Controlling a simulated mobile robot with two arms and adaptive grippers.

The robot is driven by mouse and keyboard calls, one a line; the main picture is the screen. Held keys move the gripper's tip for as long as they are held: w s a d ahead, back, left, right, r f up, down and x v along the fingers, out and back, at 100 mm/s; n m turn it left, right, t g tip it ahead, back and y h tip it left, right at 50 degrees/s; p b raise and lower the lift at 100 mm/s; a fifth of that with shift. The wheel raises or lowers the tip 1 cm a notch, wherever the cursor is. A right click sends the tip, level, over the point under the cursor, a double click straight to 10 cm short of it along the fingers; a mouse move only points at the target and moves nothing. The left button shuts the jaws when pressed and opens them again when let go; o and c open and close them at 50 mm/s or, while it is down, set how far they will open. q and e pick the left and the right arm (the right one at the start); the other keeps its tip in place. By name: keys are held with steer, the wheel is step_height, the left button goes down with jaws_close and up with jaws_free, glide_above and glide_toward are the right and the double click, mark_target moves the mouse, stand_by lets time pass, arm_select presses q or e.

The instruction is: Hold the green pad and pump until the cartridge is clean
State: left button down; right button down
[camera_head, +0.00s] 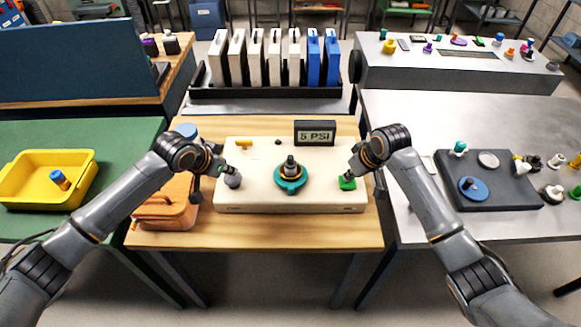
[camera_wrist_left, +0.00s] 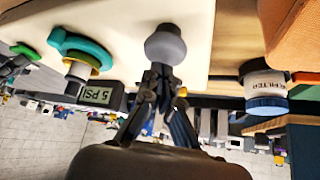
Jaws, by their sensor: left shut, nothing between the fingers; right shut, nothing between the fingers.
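A cream box (camera_head: 262,200) stands on the wooden table. The green pad (camera_head: 347,184) is at its right end, with my right gripper (camera_head: 350,175) shut at it from above, seemingly touching. A grey round knob (camera_head: 232,181) is at the left end. My left gripper (camera_head: 222,170) is shut beside it, and in the left wrist view its fingertips (camera_wrist_left: 161,72) are close against the knob (camera_wrist_left: 165,45); contact is unclear. A dark upright part, perhaps the cartridge (camera_head: 290,165), stands in a teal ring (camera_head: 291,186) at the middle. The display (camera_head: 315,133) reads 5 PSI.
A yellow lever (camera_head: 243,143) is at the box's back left. An orange case (camera_head: 165,204) and a blue-lidded jar (camera_wrist_left: 266,90) stand left of the box. White and blue upright units (camera_head: 275,58) line a rack behind. A dark tray (camera_head: 487,190) lies on the right table.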

arm_select(q)
step_height(320, 180, up, 7)
stand_by(0.9)
arm_select(e)
steer(key=shift+r, duration=3.5)
